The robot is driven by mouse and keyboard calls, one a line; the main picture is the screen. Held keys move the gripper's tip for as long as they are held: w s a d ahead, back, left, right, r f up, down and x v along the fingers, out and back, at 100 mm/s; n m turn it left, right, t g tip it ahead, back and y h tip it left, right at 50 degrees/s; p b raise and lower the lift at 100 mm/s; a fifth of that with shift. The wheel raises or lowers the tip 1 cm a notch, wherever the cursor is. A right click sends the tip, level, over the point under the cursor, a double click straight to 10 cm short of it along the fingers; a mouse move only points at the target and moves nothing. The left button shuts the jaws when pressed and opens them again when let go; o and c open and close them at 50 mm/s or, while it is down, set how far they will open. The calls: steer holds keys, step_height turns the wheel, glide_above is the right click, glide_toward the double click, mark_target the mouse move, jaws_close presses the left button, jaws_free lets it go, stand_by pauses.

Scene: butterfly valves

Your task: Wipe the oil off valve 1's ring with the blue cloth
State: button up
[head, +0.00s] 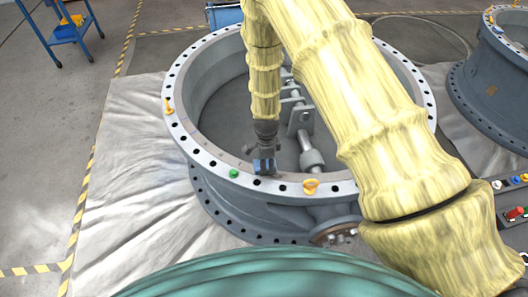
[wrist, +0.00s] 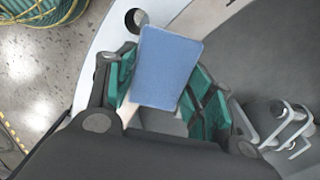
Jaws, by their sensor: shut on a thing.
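A large grey butterfly valve (head: 196,180) lies flat in the middle of the head view, its pale ring (head: 205,160) drilled with holes. No number shows on it. My gripper (head: 264,158) points down at the near part of the ring and is shut on the blue cloth (head: 263,167). In the wrist view the folded blue cloth (wrist: 167,68) sits between the green-padded fingers of my gripper (wrist: 166,84), over the ring (wrist: 97,68). The cloth appears at or just above the ring; contact cannot be told. I cannot make out oil clearly; the cloth and gripper hide part of the ring.
On the ring are a green knob (head: 234,173) left of the cloth, a yellow cap (head: 311,187) right of it, and an orange piece (head: 168,106) farther left. A shaft with brackets (head: 303,118) crosses the opening. A second valve (head: 488,95) stands right. A blue cart (head: 66,32) is back left.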

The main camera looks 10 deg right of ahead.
steer(key=shift+r+p, duration=1.5)
steer(key=shift+r, duration=1.1)
